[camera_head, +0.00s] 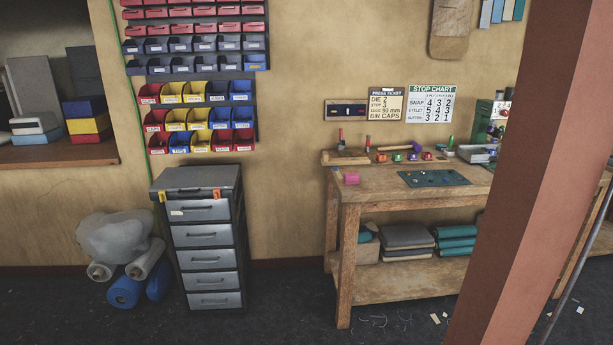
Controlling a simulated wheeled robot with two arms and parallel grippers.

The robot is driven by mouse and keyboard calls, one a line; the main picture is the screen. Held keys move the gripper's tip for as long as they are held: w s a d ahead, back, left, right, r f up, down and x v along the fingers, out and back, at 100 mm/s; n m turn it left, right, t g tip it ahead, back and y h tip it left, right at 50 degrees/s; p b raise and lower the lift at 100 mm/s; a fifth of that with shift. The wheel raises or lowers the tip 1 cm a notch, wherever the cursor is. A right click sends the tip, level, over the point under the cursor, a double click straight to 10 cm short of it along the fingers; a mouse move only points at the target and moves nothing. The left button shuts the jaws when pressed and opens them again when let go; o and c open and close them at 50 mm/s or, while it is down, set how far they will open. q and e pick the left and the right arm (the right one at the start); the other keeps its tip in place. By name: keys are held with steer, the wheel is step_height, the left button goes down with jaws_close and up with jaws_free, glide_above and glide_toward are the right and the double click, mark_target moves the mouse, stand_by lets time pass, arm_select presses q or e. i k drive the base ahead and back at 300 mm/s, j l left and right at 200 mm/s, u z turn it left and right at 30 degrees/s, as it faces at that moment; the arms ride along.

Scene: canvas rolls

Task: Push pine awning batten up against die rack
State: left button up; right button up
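I cannot pick out a pine awning batten for certain. A thin greyish pole (577,262) leans at the far right behind a post, but I cannot tell what it is. A low wooden rack (345,158) with small coloured-handled tools stands along the back of the workbench (376,190); it may be the die rack. A small dark holder (346,110) is fixed to the wall above it. Neither of my grippers is in view.
A wide reddish-brown post (543,170) blocks the right side. A grey drawer cabinet (207,240) stands left of the bench, beside rolls (125,291) and a grey bundle (115,236). Dark floor (290,305) is free between cabinet and bench. A green mat (433,179) lies on the bench.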

mark_target(324, 160)
steer(key=i+z, duration=0.1)
steer(key=i, duration=0.35)
steer(key=i+j+z, duration=0.15)
steer(key=i, duration=0.3)
steer(key=i+j+z, duration=0.1)
steer(key=i, duration=0.35)
steer(key=i+j+z, duration=0.1)
steer(key=i+j, duration=0.2)
steer(key=i+j+z, duration=0.1)
steer(key=i+j, duration=0.15)
steer(key=i+j+z, duration=0.1)
steer(key=i+j, duration=0.15)
steer(key=j, duration=0.15)
steer(key=i+j+z, duration=0.1)
steer(key=i+j, duration=0.15)
steer(key=i+j+z, duration=0.1)
steer(key=i+j, duration=0.15)
steer(key=j, duration=0.2)
steer(key=i+j+z, duration=0.1)
steer(key=j, duration=0.3)
steer(key=i+j+z, duration=0.1)
steer(key=i+j, duration=0.2)
steer(key=j, duration=0.1)
